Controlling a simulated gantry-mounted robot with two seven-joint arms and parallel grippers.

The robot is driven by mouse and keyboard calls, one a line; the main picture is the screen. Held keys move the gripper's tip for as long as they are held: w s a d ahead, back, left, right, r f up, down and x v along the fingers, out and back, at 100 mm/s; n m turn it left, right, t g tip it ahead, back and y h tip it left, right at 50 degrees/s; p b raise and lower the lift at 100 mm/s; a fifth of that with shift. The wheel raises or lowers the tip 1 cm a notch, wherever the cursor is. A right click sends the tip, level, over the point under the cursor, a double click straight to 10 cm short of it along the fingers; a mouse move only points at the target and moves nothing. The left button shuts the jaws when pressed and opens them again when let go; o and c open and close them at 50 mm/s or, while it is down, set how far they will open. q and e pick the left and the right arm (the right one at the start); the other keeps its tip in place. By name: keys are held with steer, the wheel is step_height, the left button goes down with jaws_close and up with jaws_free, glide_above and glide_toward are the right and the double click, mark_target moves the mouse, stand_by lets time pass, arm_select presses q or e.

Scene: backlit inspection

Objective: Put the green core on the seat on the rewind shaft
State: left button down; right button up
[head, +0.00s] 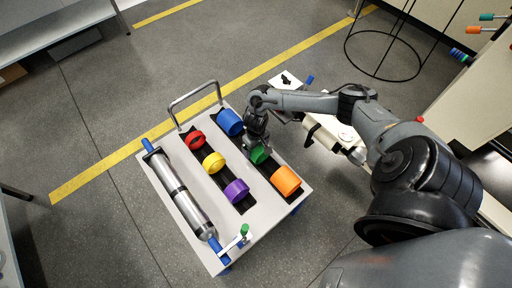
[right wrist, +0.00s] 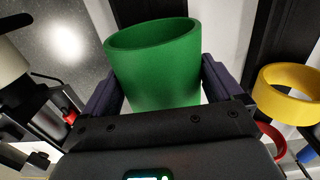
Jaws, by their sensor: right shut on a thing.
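The green core (head: 258,154) is a short open tube over the right-hand black trough, between the blue core and the orange core. My right gripper (head: 258,140) is shut on it from above. In the right wrist view the green core (right wrist: 152,65) stands between the two dark fingers, its open end up. I cannot tell whether it still touches the trough. The rewind shaft (head: 182,195) is a silver roller with blue ends, lying along the cart's left side. A dark band (head: 178,189) crosses its middle. My left gripper is not in view.
The blue core (head: 229,122) and orange core (head: 286,181) share the right trough. Red (head: 195,140), yellow (head: 214,162) and purple (head: 236,191) cores lie in the middle trough. A green-topped lever (head: 244,230) stands by the shaft's near end. A cart handle (head: 194,92) rises at the back.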

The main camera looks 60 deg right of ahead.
steer(key=shift+r+p, duration=0.45)
steer(key=shift+r, duration=0.2)
steer(key=r+p, duration=0.3)
steer(key=shift+s+d+r, duration=0.2)
steer(key=shift+s+r, duration=0.15)
steer(key=s+d+r+p, duration=0.5)
steer(key=s+r+p, duration=0.1)
steer(key=s, duration=0.3)
steer(key=shift+s, duration=0.3)
steer(key=shift+f, duration=0.1)
steer(key=o, duration=0.6)
steer(key=shift+c, duration=0.2)
steer(key=c, duration=0.6)
